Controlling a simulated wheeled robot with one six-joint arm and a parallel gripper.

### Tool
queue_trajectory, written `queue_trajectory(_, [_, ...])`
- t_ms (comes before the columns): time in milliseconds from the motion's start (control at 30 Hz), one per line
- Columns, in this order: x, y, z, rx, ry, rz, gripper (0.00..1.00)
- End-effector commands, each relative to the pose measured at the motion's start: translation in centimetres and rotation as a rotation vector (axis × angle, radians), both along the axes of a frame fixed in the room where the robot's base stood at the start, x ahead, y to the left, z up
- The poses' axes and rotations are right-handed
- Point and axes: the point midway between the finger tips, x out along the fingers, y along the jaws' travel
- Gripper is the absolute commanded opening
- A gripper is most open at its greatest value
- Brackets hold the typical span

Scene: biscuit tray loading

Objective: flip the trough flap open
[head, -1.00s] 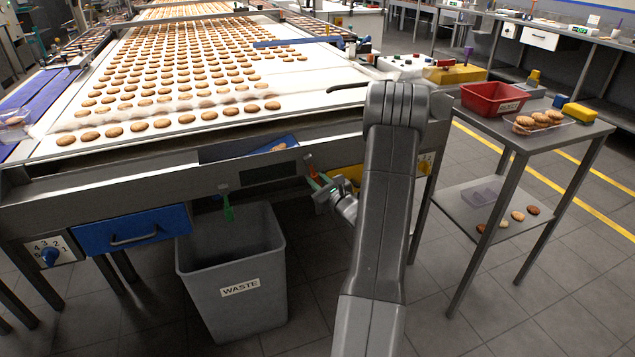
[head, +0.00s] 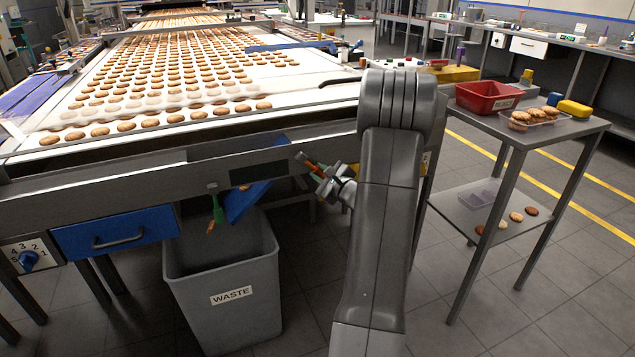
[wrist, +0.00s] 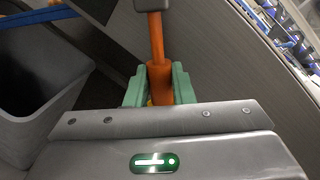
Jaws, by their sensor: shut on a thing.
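My gripper (head: 326,180) is at the front side of the conveyor, right of the waste bin. In the wrist view its green fingertips (wrist: 158,88) are shut around an orange handle (wrist: 157,45) that runs up to a grey block. The handle also shows in the head view (head: 307,160). The blue trough flap (head: 243,203) hangs tilted below the conveyor's front rail, its lower end over the bin. Its blue edge seems to show at upper left in the wrist view (wrist: 38,17). Part of the flap is hidden behind the rail.
The grey waste bin (head: 223,290) stands on the floor under the flap. A green piece with an orange tip (head: 216,211) hangs from the rail. A blue drawer (head: 115,236) is at left. A side table (head: 572,128) with a red bin (head: 487,97) stands at right.

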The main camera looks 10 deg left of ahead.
Motion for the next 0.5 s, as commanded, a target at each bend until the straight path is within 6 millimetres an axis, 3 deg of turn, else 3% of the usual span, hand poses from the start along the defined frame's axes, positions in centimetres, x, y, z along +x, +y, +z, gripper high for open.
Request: queue_trajectory(500, [0.7,-1.0,1.3,-0.214,-0.146,0.000,0.00])
